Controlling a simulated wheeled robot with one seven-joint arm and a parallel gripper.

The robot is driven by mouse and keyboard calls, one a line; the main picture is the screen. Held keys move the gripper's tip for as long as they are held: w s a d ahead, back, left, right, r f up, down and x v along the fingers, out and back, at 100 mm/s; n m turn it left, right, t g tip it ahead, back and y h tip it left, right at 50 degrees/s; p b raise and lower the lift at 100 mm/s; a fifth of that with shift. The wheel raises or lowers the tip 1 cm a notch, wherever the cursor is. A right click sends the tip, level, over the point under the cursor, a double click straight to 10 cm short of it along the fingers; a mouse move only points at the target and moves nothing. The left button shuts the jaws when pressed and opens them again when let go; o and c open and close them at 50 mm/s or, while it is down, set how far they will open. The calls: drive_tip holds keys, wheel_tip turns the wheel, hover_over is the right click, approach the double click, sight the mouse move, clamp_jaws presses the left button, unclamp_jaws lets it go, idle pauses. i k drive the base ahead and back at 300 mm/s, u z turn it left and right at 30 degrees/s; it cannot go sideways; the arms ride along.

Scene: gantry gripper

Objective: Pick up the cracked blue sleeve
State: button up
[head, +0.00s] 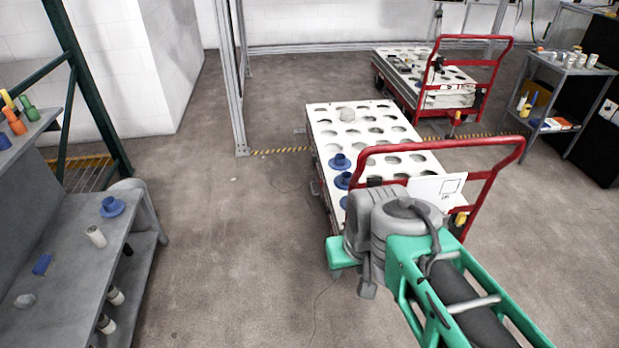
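Several blue flanged sleeves show. One blue sleeve (112,206) stands on the grey workbench (75,235) at the left. Another blue sleeve (340,162) sits at the left edge of the white-topped cart (325,125), with a second blue sleeve (343,180) just in front of it and a third partly visible nearer my arm. A small blue piece (42,264) lies on the workbench. No crack can be made out on any of them at this size. My green and grey arm reaches in from the lower right, in front of the cart. My gripper's fingers cannot be seen.
The cart's red handle (440,145) rises beside my arm. A second red-handled cart (395,70) stands behind. A grey shelf unit (575,70) is at the right. A white cylinder (95,236) stands on the workbench. The floor between bench and cart is clear.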

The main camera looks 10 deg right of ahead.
sight(342, 181)
drive_tip(key=u, duration=0.8)
drive_tip(key=i, duration=2.85)
drive_tip(key=z, duration=1.35)
drive_tip(key=i, duration=0.9)
drive_tip(key=z, duration=0.8)
